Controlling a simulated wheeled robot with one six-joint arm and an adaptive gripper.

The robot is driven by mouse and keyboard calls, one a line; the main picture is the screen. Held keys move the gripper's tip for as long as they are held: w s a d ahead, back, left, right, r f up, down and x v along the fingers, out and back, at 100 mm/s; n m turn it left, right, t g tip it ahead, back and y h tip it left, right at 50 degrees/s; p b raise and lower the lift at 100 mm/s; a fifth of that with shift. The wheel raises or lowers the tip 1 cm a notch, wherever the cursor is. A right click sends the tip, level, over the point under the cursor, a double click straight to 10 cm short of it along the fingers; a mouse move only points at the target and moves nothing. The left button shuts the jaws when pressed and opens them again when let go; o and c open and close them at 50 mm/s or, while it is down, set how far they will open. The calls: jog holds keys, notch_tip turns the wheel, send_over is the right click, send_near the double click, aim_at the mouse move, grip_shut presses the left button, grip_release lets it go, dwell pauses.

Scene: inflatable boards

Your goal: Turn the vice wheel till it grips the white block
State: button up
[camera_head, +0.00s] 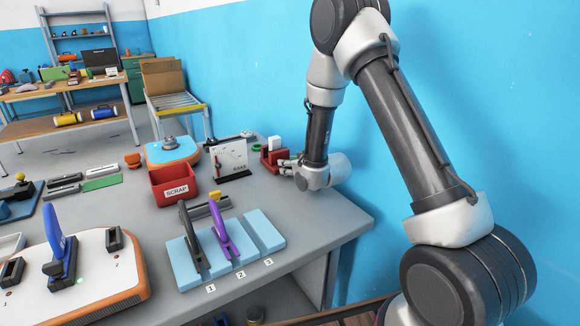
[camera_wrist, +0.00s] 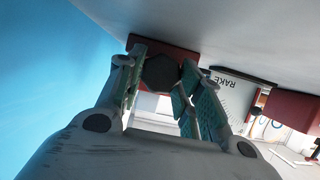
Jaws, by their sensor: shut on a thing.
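The red vice (camera_head: 267,160) stands on the grey bench near the right-hand wall, and it also shows in the wrist view (camera_wrist: 182,54). The white block (camera_head: 274,143) stands upright at the vice. Whether both jaws touch it is too small to tell. A pale patch below the vice in the wrist view may be the same block. The dark, many-sided vice wheel (camera_wrist: 160,72) lies between the two fingers of my gripper (camera_head: 286,164). My gripper is shut on this wheel, one finger on each side. My gripper hides the wheel in the head view.
A white RAKE panel (camera_head: 229,158) stands left of the vice, with a red SCRAP bin (camera_head: 174,186) beyond it. A green ring (camera_head: 256,148) lies close behind. Blue pads (camera_head: 264,232) with clamps are in front. The blue wall is close on the right.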

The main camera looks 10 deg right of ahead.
jog(key=shift+d+m+y, duration=0.2)
jog(key=shift+m+y, duration=0.5)
jog(key=shift+m, duration=0.3)
jog(key=shift+m+y, duration=0.4)
jog(key=shift+m, duration=0.1)
jog(key=o, duration=1)
jog(key=shift+g, duration=0.3)
